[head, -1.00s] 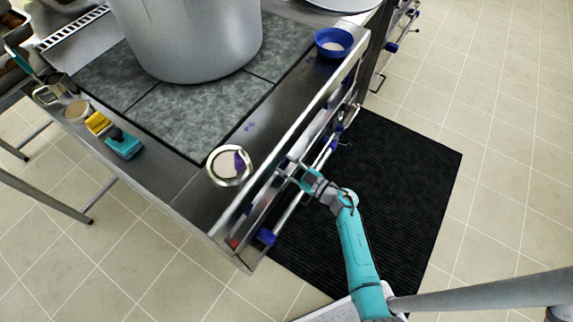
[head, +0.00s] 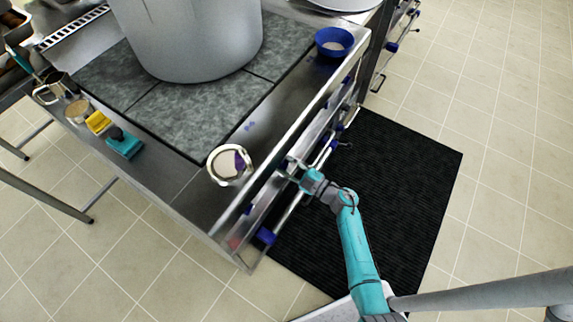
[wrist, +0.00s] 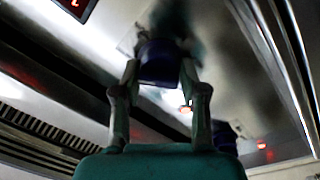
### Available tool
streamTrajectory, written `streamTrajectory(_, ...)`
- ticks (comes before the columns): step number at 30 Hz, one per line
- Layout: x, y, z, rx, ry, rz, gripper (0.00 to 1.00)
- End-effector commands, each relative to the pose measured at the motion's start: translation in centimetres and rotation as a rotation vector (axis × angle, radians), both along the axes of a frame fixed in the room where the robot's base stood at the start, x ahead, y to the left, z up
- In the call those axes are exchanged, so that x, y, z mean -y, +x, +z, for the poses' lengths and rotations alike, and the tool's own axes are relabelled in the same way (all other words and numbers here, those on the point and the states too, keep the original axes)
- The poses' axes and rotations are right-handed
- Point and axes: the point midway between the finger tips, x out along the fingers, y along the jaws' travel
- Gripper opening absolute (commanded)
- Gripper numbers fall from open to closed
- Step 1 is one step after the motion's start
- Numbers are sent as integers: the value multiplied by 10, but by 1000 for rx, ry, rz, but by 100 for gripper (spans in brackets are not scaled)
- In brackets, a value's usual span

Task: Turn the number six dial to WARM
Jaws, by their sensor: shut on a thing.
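My gripper (wrist: 159,75) is at the front panel of the steel range. Its two fingers are shut on a dark blue dial (wrist: 160,62), one finger on each side. The dial's number and its markings cannot be read, so I cannot tell which setting it points to. In the head view my gripper (head: 287,166) reaches the range front, and the dial it holds is not clear there. A second dark blue dial (wrist: 222,134) sits lower right in the wrist view, apart from the fingers.
Small red lights (wrist: 261,145) and a red display (wrist: 74,5) show on the panel. A rail (head: 290,210) with blue ends runs along the front. A metal container (head: 229,170), blue bowl (head: 334,45) and large pot (head: 190,40) stand above. The black mat (head: 400,190) is clear.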

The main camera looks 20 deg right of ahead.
Motion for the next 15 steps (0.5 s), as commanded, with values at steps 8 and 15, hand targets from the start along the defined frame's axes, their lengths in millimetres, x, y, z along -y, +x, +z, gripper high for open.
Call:
streamTrajectory(8,-2,-1,-2,-1,-2,5,8)
streamTrajectory(15,-2,-1,-2,-1,-2,3,67)
